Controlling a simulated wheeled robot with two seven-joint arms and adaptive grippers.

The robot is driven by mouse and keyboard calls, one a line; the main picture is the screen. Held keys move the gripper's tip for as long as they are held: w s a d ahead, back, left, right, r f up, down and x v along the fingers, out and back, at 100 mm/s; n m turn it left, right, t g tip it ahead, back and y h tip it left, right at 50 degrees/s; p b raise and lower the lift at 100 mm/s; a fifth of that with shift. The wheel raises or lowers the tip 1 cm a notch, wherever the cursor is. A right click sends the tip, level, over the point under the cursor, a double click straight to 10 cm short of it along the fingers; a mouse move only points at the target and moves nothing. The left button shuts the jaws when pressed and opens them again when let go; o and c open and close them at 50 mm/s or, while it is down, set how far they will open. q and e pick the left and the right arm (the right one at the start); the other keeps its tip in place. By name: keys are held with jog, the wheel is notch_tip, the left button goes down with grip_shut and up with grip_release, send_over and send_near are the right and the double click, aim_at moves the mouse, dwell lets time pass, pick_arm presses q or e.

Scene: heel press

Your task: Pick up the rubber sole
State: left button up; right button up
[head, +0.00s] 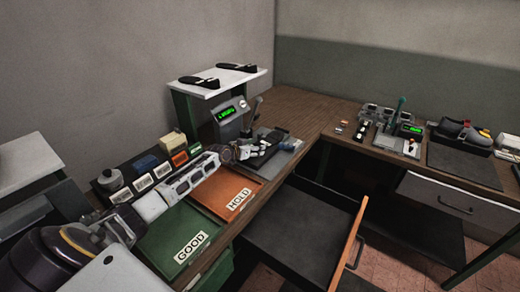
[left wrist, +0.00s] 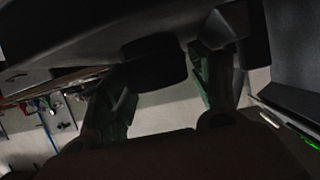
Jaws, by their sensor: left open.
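My left gripper (head: 256,150) is at the end of the arm from the left, low over the grey bench machine with a green display (head: 229,112). A dark piece (head: 274,137) lies by the gripper on the machine's plate; I cannot tell whether it is a sole. Two black sole-shaped pieces, one left (head: 199,82) and one right (head: 243,69), lie on a white raised shelf (head: 222,79). In the left wrist view the two fingers (left wrist: 168,95) stand apart, with dark shapes above and between them. My right gripper is out of view.
A green GOOD tray (head: 172,236) and an orange HOLD tray (head: 224,183) lie below the arm. An open drawer (head: 300,232) juts out ahead of the bench. A second station with a grey shoe (head: 459,130) stands at the right. The bench corner is clear.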

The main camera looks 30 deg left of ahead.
pick_arm(q)
jog(key=c, duration=0.9)
jog(key=shift+r, duration=0.2)
notch_tip(320, 180, up, 10)
jog(key=shift+f+b, duration=0.15)
jog(key=shift+b, duration=0.15)
dwell(0.9)
